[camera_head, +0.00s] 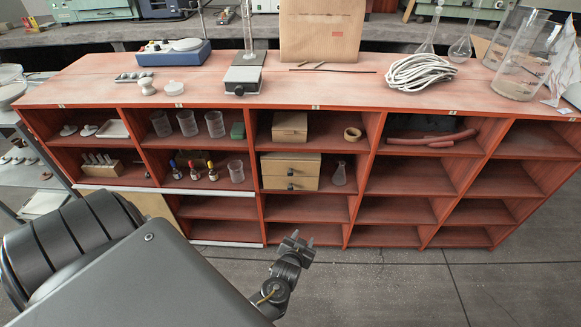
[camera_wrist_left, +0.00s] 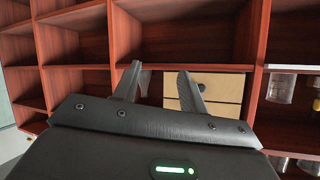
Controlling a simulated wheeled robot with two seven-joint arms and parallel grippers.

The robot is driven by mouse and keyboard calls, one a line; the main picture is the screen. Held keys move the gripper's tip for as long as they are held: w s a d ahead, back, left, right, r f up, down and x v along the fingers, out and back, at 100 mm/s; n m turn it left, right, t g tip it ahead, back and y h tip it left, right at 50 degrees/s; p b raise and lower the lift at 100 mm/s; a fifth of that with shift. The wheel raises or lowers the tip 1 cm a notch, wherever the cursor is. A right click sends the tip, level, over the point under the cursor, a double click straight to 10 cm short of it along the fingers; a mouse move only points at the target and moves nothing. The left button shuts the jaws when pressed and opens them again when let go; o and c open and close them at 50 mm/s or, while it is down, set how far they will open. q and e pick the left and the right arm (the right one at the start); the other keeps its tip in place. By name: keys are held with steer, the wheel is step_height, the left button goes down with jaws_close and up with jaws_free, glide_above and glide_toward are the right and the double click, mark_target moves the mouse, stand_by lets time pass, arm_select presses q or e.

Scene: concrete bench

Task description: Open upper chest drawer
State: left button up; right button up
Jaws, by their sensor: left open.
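The small pale wooden chest (camera_head: 291,163) sits in a middle cubby of the red shelf, with two stacked drawers that look shut. Its upper drawer (camera_head: 275,167) and lower drawer (camera_head: 275,183) each have a small dark knob. The chest (camera_wrist_left: 222,86) also shows in the left wrist view, which looks upside down, with one dark knob visible; the gripper hides part of its front. My left gripper (camera_head: 297,238) is open and empty, in front of the shelf and below the chest in the head view. Its spread fingers (camera_wrist_left: 160,75) are apart from the chest. My right gripper is not in view.
The red shelf (camera_head: 315,107) has many cubbies. A conical flask (camera_head: 339,174) stands right of the chest, a beaker (camera_head: 236,171) and small bottles (camera_head: 194,170) left. A wooden box (camera_head: 289,126) sits in the cubby above. The lower cubbies and the floor at right are clear.

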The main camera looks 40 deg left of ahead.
arm_select(q)
steer(key=w+a+r+n+t+y+b, duration=0.2)
steer(key=w+a+r+n+y+b, duration=0.15)
steer(key=r+b, duration=0.2)
steer(key=n+y+b, duration=0.3)
steer(key=b, duration=0.1)
glide_toward(290, 174)
steer(key=shift+m+t, duration=0.25)
steer(key=shift+t, duration=0.05)
steer(key=x, duration=0.2)
steer(key=b+x, duration=0.1)
steer(key=x, duration=0.2)
steer(key=b+x, duration=0.1)
steer(key=x, duration=0.2)
steer(key=shift+f, duration=0.3)
steer(key=shift+w+a, duration=0.35)
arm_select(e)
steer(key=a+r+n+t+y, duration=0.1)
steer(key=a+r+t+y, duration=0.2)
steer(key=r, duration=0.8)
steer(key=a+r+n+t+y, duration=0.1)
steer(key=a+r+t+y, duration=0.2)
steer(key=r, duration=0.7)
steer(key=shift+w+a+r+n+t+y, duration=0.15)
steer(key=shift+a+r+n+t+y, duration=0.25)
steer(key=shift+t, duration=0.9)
arm_select(q)
jaws_close()
